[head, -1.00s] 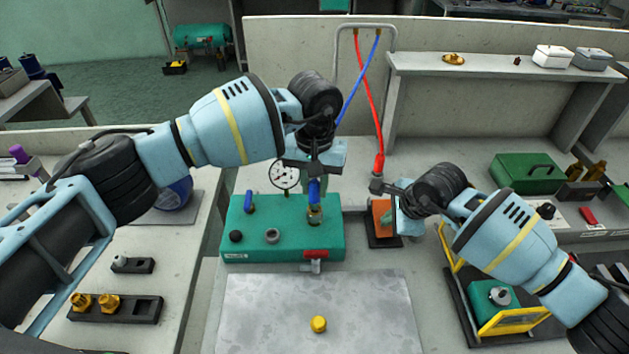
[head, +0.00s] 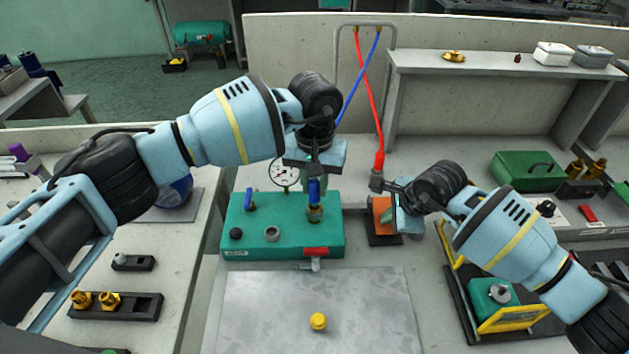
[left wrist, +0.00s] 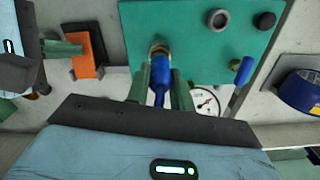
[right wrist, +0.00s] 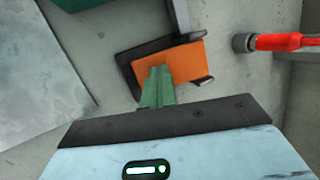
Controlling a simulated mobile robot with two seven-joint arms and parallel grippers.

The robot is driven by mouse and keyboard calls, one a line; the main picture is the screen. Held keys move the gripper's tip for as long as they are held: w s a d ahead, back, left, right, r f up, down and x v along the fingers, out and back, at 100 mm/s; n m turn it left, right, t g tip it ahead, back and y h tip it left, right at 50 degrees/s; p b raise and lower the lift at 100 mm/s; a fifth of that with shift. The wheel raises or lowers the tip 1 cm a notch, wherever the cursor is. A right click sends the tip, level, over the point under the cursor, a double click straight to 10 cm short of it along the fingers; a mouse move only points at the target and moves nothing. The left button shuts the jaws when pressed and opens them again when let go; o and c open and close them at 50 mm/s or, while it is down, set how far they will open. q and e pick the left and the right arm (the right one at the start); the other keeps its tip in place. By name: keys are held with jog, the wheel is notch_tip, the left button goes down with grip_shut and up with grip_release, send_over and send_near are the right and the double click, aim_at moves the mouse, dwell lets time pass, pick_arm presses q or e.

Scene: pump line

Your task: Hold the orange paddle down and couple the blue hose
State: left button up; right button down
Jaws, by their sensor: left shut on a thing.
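My left gripper (left wrist: 160,85) is shut on the end of the blue hose (left wrist: 161,82), above the teal pump box. The blue hose end also shows in the head view (head: 314,190), pointing down at the brass port (head: 314,214) on the box top. Blue end and brass port line up and look in contact; I cannot tell if they are locked. My right gripper (right wrist: 157,85) has its fingers together, with the tips at the orange paddle (right wrist: 175,62) on its black base. In the head view the paddle (head: 382,214) is partly hidden by my right gripper.
A red hose (head: 379,160) hangs close to my right gripper. The teal box (head: 240,232) carries a gauge (head: 284,172), a blue-handled valve (head: 249,201) and a red lever (head: 316,251). A yellow-framed unit (head: 515,322) stands at right. The grey plate (head: 270,310) in front is mostly clear.

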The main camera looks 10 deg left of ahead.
pick_arm(q)
jog(key=shift+f, duration=0.45)
pick_arm(e)
jog(key=shift+f, duration=0.1)
pick_arm(q)
jog(key=o, duration=1.3)
jog(key=shift+r, duration=3.5)
jog(key=shift+t, duration=0.5)
notch_tip(320, 180, up, 8)
jog(key=p, duration=0.2)
jog(key=shift+s+p, duration=0.15)
jog(key=shift+p, duration=0.15)
pick_arm(e)
notch_tip(320, 180, up, 7)
